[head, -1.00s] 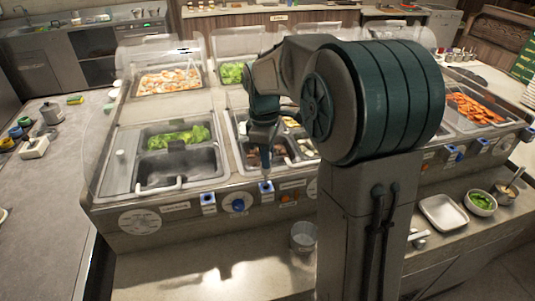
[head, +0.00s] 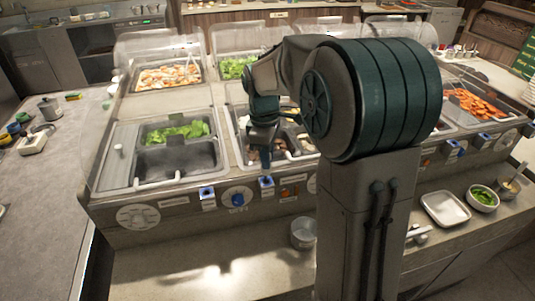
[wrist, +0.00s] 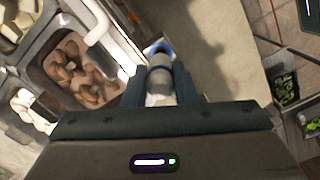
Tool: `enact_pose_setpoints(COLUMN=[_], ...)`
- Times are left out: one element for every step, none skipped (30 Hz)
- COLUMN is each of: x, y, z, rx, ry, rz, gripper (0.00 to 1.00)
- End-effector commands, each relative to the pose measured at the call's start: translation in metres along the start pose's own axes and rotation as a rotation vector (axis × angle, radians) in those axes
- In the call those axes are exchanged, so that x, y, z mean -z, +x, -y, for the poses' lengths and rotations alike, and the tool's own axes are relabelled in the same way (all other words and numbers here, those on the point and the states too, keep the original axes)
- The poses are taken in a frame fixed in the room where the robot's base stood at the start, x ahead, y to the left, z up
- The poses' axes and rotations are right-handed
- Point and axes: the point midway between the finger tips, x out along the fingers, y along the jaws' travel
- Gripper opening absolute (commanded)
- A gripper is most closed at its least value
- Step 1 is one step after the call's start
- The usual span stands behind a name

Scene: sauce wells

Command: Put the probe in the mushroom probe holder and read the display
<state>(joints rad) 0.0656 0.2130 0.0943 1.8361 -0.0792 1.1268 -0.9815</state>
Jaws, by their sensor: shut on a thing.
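My gripper (head: 265,157) hangs over the front edge of the counter, below the mushroom pan in the head view. In the wrist view my gripper (wrist: 160,92) is shut on the probe (wrist: 160,72), a grey cylinder between its fingers. Just beyond the probe is a blue-rimmed holder (wrist: 156,47), partly covered by it. In the head view a blue and white holder (head: 266,182) sits on the front panel under my gripper. Whether the probe's tip is inside the holder cannot be told. A mushroom pan (wrist: 75,68) lies to the left in the wrist view. No readable display shows.
Another blue holder (head: 207,193) and a blue knob (head: 238,201) sit to the left on the panel. A metal cup (head: 304,234) stands on the lower shelf. A white tray (head: 445,209) and a bowl of greens (head: 482,198) stand to the right. The shelf's left part is clear.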

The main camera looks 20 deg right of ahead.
Motion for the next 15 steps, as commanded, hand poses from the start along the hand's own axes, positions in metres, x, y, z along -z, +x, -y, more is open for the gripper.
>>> enact_pose_setpoints(x=[0.0, 0.0, 0.0, 0.0, 0.0, 0.0, 0.0, 0.0, 0.0, 0.0, 0.0, 0.0001, 0.0001, 0.0002, 0.0002], y=[0.0005, 0.0004, 0.0003, 0.0002, 0.0001, 0.0001, 0.0001, 0.0001, 0.0003, 0.0005, 0.0009, 0.0015, 0.0022, 0.0029, 0.0039], z=[0.0, 0.0, 0.0, 0.0, 0.0, 0.0, 0.0, 0.0, 0.0, 0.0, 0.0, 0.0, 0.0, 0.0, 0.0], rx=[0.0, 0.0, 0.0, 0.0, 0.0, 0.0, 0.0, 0.0, 0.0, 0.0, 0.0, 0.0, 0.0, 0.0, 0.0], ry=[0.0, 0.0, 0.0, 0.0, 0.0, 0.0, 0.0, 0.0, 0.0, 0.0, 0.0, 0.0, 0.0, 0.0, 0.0], rz=[0.0, 0.0, 0.0, 0.0, 0.0, 0.0, 0.0, 0.0, 0.0, 0.0, 0.0, 0.0, 0.0, 0.0, 0.0], gripper=[0.0, 0.0, 0.0, 0.0, 0.0, 0.0, 0.0, 0.0, 0.0, 0.0, 0.0, 0.0, 0.0, 0.0, 0.0])
